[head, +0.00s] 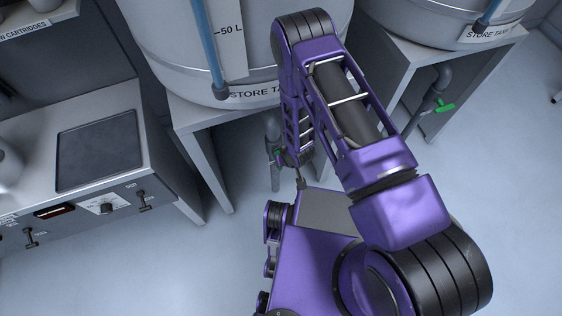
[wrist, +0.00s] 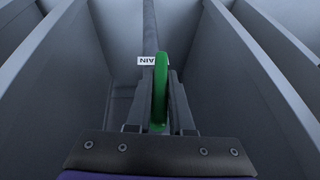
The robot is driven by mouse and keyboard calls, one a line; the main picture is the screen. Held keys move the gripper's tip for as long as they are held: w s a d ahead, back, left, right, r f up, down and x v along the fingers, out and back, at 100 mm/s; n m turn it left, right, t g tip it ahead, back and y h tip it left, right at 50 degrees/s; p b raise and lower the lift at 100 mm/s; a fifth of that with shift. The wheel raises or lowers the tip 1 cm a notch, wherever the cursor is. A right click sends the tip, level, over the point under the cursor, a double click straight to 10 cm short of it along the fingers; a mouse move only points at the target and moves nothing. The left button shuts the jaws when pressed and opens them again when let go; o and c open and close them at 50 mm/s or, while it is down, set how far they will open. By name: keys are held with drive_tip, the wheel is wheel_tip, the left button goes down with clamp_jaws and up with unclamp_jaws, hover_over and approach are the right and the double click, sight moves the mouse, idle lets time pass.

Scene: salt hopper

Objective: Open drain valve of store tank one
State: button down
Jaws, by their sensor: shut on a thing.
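A green valve handle (wrist: 160,90) stands on a grey drain pipe (wrist: 149,30) in the wrist view, with a small white label (wrist: 147,61) reading "AIN" beside it. My gripper (wrist: 158,100) is shut on this green handle, one finger on each side. In the head view a bit of the green handle (head: 279,153) shows at the grey pipe (head: 273,140) under the nearer store tank (head: 190,40). My arm hides part of that tank's name label and most of my gripper there.
A second tank (head: 425,20) on a stand at the right has its own green valve handle (head: 444,107). Stand panels (wrist: 60,60) rise on both sides of my gripper. A bench with a dark plate (head: 100,150) and knobs stands at the left. The floor at the right is clear.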

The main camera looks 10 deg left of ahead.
drive_tip(key=shift+t+h, duration=0.4)
drive_tip(key=shift+w, duration=0.1)
idle(0.3)
drive_tip(key=c, duration=0.8)
unclamp_jaws()
drive_tip(key=p+v, duration=0.2)
drive_tip(key=v, duration=1.5)
drive_tip(key=shift+s+a+r, duration=0.2)
drive_tip(key=shift+a+r, duration=0.05)
drive_tip(key=shift+a, duration=0.05)
